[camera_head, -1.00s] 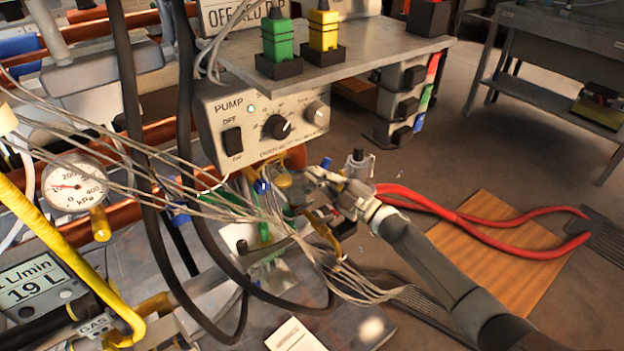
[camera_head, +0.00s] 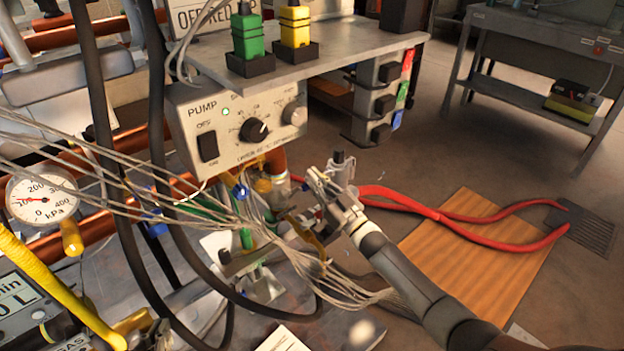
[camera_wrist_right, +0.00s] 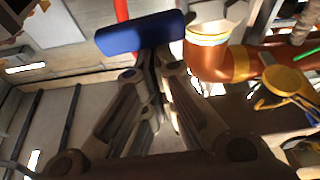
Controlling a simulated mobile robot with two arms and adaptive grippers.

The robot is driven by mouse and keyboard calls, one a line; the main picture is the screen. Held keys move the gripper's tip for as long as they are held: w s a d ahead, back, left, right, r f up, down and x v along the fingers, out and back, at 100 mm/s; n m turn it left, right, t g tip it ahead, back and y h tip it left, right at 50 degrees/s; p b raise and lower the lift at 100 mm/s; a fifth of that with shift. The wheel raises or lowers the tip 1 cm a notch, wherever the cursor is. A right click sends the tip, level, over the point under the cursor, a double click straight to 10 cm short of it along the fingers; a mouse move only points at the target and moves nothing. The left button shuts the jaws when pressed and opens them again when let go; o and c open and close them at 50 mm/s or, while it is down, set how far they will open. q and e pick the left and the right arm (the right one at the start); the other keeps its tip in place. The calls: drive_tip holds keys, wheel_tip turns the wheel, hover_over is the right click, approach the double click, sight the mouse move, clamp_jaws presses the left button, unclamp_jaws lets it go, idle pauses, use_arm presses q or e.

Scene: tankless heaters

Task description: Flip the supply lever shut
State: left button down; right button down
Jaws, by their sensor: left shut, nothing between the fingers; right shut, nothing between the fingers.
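A blue lever handle (camera_wrist_right: 140,33) shows at the top of the right wrist view, with its long side running across the picture. My right gripper (camera_wrist_right: 152,62) has its dark fingers together just below the handle. Whether they touch it, I cannot tell. In the head view my right gripper (camera_head: 306,214) is low among the pipes and cables under the pump box. A small blue part (camera_head: 238,192) shows left of it there, but I cannot tell whether it is the same lever. The valve body is largely hidden. My left gripper is not in view.
The pump box (camera_head: 245,122) hangs under a grey shelf (camera_head: 330,45). Grey cables (camera_head: 120,170) and black hoses cross in front of the pipes. A copper pipe (camera_wrist_right: 207,62) is right of the handle. Red long-handled pliers (camera_head: 470,230) lie over a wooden board (camera_head: 470,265).

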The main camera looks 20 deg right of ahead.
use_arm(q)
drive_tip(key=shift+w+d+r, duration=0.1)
drive_tip(key=shift+w+r, duration=0.1)
drive_tip(key=shift+r, duration=0.1)
use_arm(e)
drive_tip(key=shift+d+f+m+h, duration=0.2)
drive_tip(key=shift+f+m+h, duration=0.3)
drive_tip(key=shift+m, duration=0.5)
use_arm(q)
drive_tip(key=shift+t, duration=0.3)
